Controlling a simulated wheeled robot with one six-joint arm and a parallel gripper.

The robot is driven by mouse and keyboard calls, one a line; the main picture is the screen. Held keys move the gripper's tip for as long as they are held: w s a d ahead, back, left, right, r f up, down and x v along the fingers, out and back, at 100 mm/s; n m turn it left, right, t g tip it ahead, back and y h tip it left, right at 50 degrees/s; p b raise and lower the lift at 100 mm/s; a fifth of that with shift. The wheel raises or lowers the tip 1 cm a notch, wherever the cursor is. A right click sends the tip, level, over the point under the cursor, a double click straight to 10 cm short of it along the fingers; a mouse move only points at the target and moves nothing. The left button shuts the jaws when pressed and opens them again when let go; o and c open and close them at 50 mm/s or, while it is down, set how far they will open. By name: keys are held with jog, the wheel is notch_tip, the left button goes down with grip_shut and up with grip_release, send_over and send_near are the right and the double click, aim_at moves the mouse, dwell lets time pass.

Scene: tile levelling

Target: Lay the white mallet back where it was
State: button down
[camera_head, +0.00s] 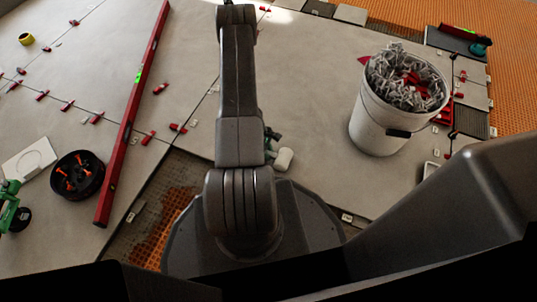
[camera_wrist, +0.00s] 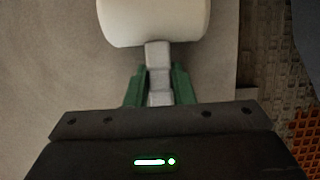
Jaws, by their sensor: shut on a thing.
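The white mallet's head (camera_wrist: 155,22) shows at the top of the wrist view, with its grey handle (camera_wrist: 158,65) running down between the green fingers. My gripper (camera_wrist: 159,82) is shut on the handle. In the head view the white mallet head (camera_head: 284,159) shows just right of my arm, over the grey tiles, with a bit of green finger (camera_head: 270,141) beside it. My arm hides most of the gripper and the handle. I cannot tell whether the mallet touches the floor.
A white bucket (camera_head: 378,124) full of grey clips stands at the right. A long red level (camera_head: 134,115) lies on the tiles at the left, near a black round tray (camera_head: 78,187) with orange-red pieces. Red wedges dot the tile joints. An untiled gap with orange matting (camera_head: 170,215) lies left of my base.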

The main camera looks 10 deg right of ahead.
jog(key=shift+f, duration=0.3)
jog(key=c, duration=1.3)
grip_release()
jog(key=shift+o, duration=0.2)
jog(key=p+v, duration=0.5)
jog(key=v, duration=0.7)
jog(key=shift+p, duration=0.35)
jog(key=shift+r, duration=0.1)
